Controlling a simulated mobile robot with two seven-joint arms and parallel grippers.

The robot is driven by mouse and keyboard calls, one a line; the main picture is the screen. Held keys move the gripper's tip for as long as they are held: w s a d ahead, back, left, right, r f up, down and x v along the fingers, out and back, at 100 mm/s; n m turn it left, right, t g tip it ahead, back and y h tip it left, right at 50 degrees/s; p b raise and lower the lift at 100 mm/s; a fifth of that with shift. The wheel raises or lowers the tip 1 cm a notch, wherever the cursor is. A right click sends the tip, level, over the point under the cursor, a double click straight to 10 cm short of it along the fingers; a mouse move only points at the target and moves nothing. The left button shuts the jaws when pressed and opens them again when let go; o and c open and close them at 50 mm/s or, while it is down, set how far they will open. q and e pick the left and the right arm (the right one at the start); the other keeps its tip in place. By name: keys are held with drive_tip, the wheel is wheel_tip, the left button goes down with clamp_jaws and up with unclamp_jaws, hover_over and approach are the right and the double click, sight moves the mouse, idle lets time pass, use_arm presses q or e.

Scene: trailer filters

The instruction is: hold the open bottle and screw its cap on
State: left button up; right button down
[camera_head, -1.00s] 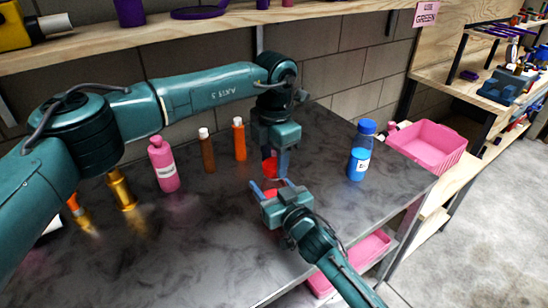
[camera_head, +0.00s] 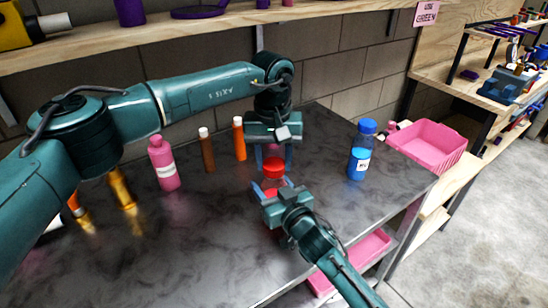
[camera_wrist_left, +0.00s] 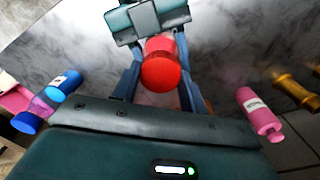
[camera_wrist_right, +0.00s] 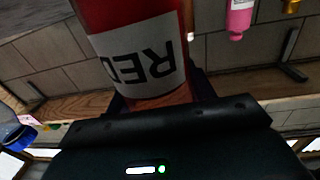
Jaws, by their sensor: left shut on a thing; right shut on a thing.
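The red bottle (camera_wrist_right: 140,20), labelled RED, is held upright by my right gripper (camera_head: 271,189), which is shut around its body. In the head view only a little of the bottle shows between the right fingers. My left gripper (camera_head: 273,157) points down from above and is shut on the red cap (camera_wrist_left: 160,70), with one finger on each side. The cap also shows in the head view (camera_head: 273,168), directly above the bottle. The joint between cap and bottle is hidden, so I cannot tell how far the cap is threaded.
A blue bottle (camera_head: 359,152) stands to the right on the dark table (camera_head: 190,250). A pink bottle (camera_head: 163,164), a brown bottle (camera_head: 207,152) and an orange bottle (camera_head: 239,140) stand to the left. A pink bin (camera_head: 428,145) sits beyond the right edge.

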use_arm(q)
drive_tip(key=m, duration=0.7)
drive_tip(key=shift+m, duration=0.4)
drive_tip(key=o, duration=1)
drive_tip(key=shift+c, duration=0.2)
drive_tip(key=shift+r, duration=2.25)
drive_tip(key=shift+c, duration=0.5)
